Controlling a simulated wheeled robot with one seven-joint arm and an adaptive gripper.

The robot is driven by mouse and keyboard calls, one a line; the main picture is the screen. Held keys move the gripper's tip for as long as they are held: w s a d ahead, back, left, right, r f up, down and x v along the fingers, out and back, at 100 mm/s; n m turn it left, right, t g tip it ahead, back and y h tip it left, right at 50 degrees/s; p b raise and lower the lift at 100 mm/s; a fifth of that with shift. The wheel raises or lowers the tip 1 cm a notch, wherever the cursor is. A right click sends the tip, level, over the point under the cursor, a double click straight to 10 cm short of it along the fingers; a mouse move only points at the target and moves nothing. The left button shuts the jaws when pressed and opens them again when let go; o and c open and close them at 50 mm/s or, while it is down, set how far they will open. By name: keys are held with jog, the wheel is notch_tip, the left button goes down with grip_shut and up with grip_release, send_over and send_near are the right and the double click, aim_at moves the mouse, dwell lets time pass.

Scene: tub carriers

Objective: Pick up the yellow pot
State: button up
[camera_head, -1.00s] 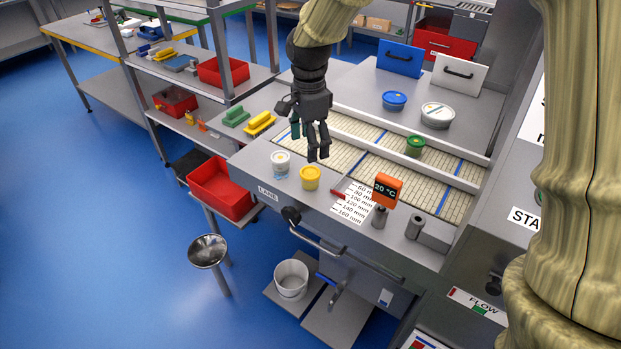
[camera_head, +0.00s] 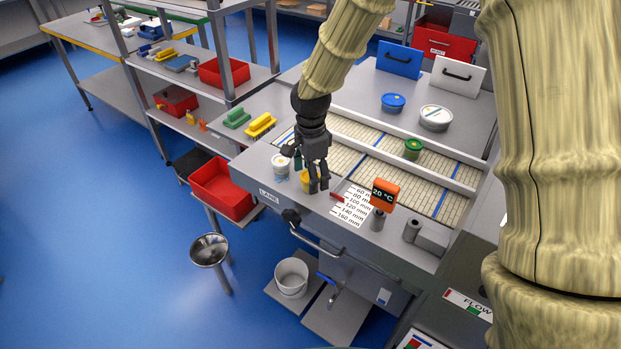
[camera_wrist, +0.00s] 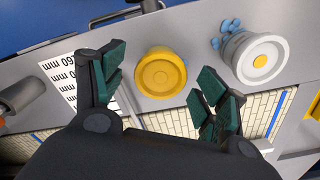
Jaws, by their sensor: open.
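The yellow pot (camera_head: 305,181) stands on the grey front ledge of the lane bench, partly hidden behind my gripper in the head view. My gripper (camera_head: 318,190) points down over the ledge, just in front of the pot in the head view. In the wrist view my open gripper (camera_wrist: 158,90) has its green-padded fingers on either side of the pot, apart from it. Nothing is held.
A white pot with a yellow dot (camera_wrist: 254,58) stands close beside the yellow one; it also shows in the head view (camera_head: 281,168). A printed mm scale (camera_head: 351,207) and an orange 20 °C display (camera_head: 384,195) stand to the right. A green pot (camera_head: 413,149) sits farther back.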

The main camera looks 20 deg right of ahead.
jog(key=shift+f, duration=0.55)
jog(key=c, duration=1.1)
jog(key=shift+c, duration=0.2)
